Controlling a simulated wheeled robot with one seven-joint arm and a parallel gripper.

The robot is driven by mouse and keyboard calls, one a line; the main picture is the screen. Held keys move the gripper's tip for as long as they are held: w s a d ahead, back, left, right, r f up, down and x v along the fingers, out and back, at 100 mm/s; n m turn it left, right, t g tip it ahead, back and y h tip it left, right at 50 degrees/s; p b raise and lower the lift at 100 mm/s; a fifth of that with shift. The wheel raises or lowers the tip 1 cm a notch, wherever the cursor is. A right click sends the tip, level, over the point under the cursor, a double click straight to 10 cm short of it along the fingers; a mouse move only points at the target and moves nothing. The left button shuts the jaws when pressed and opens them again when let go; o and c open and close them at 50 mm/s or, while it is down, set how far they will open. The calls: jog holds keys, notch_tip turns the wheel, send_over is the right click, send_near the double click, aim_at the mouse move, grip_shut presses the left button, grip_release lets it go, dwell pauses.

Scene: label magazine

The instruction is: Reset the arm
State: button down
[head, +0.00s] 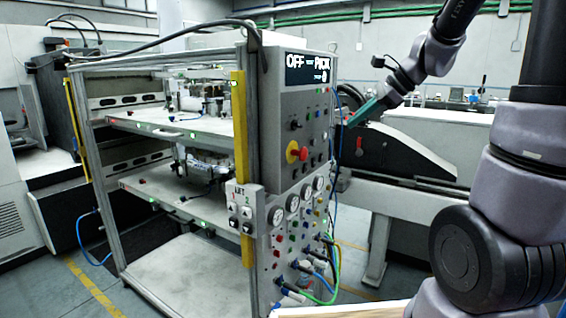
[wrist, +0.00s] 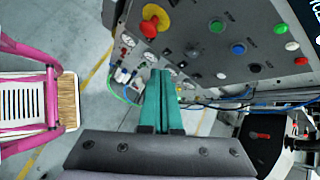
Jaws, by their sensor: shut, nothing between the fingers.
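My gripper (head: 366,112) is raised at the right side of the machine's control panel (head: 301,125) in the head view. In the wrist view its two green fingers (wrist: 161,84) lie together, with nothing between them. They point at the lower part of the panel, where gauges and cables show. The panel has a display reading OFF and PICK (head: 309,69). A red knob on a yellow base (head: 296,152) sits on the panel; it also shows in the wrist view (wrist: 151,24). I cannot tell the exact gap between fingers and panel.
The machine's metal frame with shelves (head: 180,125) stands left of the panel. Blue and green cables (head: 325,275) hang at its lower right. A pink-framed rack (wrist: 30,100) shows at left in the wrist view. Grey floor (wrist: 90,140) lies open between rack and machine.

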jog(key=s+d+r+n+t+h, duration=0.1)
jog(key=s+r+n+h, duration=0.1)
jog(key=s+n, duration=0.5)
jog(key=s+r+n+t+h, duration=0.1)
jog(key=s+r+n+h, duration=0.1)
jog(key=s+n, duration=0.5)
jog(key=s+h, duration=0.1)
jog(key=s, duration=0.2)
jog(key=shift+s+d+r+h, duration=0.25)
jog(key=shift+s+d+h, duration=0.05)
jog(key=shift+d, duration=0.05)
jog(key=shift+a, duration=0.1)
